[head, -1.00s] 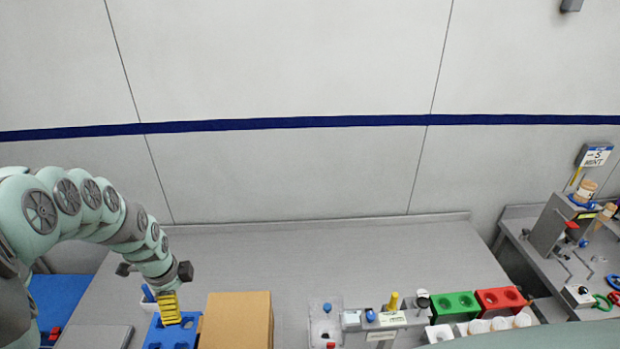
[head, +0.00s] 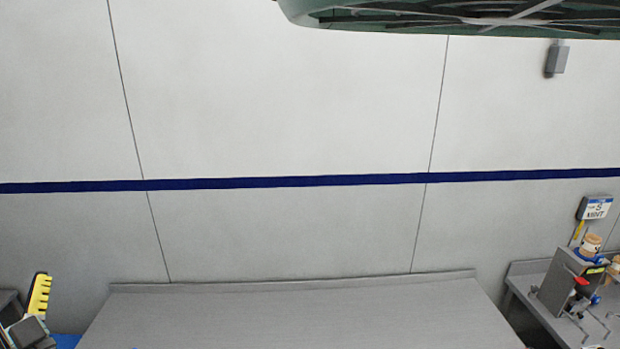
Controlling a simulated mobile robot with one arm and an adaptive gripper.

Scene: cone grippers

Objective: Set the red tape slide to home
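A grey upright device (head: 560,280) stands on the side bench at the right. A small red part (head: 582,283) shows on its front; I cannot tell whether it is the red tape slide or where it is set.
The back of the grey main bench (head: 290,312) is bare. Tan rolls (head: 590,244) sit on top of the right device, with a sign (head: 595,208) above. A gap separates the two benches.

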